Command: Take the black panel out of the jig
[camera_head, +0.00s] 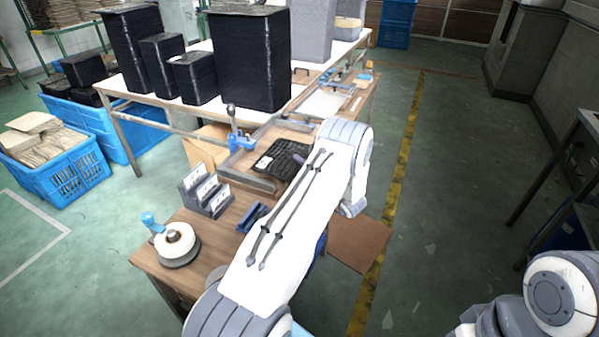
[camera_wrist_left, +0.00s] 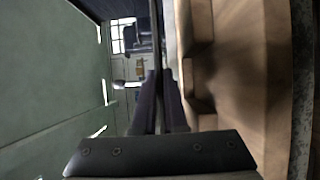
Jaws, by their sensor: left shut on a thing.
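The black panel (camera_head: 281,158) has a moulded, compartmented surface and lies at the wooden jig (camera_head: 247,179) on the bench. In the left wrist view, a thin dark edge (camera_wrist_left: 155,38), which looks like this panel edge-on, runs up from between the fingers. My left gripper (camera_wrist_left: 158,76) is shut on that edge. In the head view my left forearm hides most of the gripper; only a small purplish part (camera_head: 298,160) shows at the panel's right side. I cannot tell whether the panel is clear of the jig. My right arm shows at lower right, its gripper out of view.
A blue toggle clamp (camera_head: 238,138) stands at the jig's back left. A grey card rack (camera_head: 206,190) and a tape roll (camera_head: 177,243) stand on the near bench. Tall black stacks (camera_head: 250,60) fill the table behind.

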